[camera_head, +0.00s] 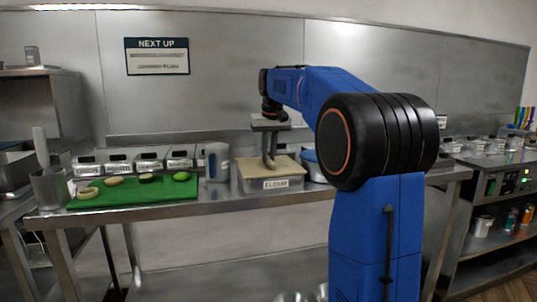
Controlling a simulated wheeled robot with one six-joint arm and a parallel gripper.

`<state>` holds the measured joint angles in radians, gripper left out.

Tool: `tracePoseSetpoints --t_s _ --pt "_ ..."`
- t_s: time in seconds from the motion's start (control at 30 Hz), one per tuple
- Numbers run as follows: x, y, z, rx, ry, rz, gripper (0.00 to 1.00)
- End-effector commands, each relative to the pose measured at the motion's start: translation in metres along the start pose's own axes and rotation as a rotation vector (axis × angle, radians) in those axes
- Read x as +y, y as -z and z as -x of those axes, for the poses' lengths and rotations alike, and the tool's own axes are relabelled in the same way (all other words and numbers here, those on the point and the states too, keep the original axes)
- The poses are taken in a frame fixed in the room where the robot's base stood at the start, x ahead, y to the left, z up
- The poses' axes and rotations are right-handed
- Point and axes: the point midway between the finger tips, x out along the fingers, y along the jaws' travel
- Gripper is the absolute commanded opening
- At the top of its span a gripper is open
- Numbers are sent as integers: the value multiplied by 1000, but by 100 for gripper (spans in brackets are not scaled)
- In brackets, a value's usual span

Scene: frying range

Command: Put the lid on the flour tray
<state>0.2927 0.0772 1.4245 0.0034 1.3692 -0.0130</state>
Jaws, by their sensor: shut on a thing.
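The flour tray (284,185) is a metal tray with a white front label, standing on the steel counter in the middle of the head view. A flat tan panel, which looks like the lid (290,168), lies over its top. I cannot tell whether it is fully seated. My gripper (269,163) points down from above at the middle of the panel. Its fingers are close together, shut on what seems to be the lid's grip. The fingers hide the gripped part.
A grey container (217,162) stands close to the tray's left side. Several labelled bins (150,160) line the counter's back. A blue-rimmed container (312,165) is close on the right, partly behind my arm.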

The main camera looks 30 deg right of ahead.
Motion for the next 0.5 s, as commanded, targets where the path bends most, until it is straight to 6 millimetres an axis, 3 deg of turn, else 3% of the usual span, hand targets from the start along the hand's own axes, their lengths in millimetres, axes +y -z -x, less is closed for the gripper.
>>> tracePoseSetpoints --t_s 0.17,0.2,0.27,0.5 --pt "0 0 0 1 0 0 0" --pt "0 0 0 1 0 0 22" --pt "0 0 0 1 0 0 34" --pt "0 0 0 0 0 0 34"
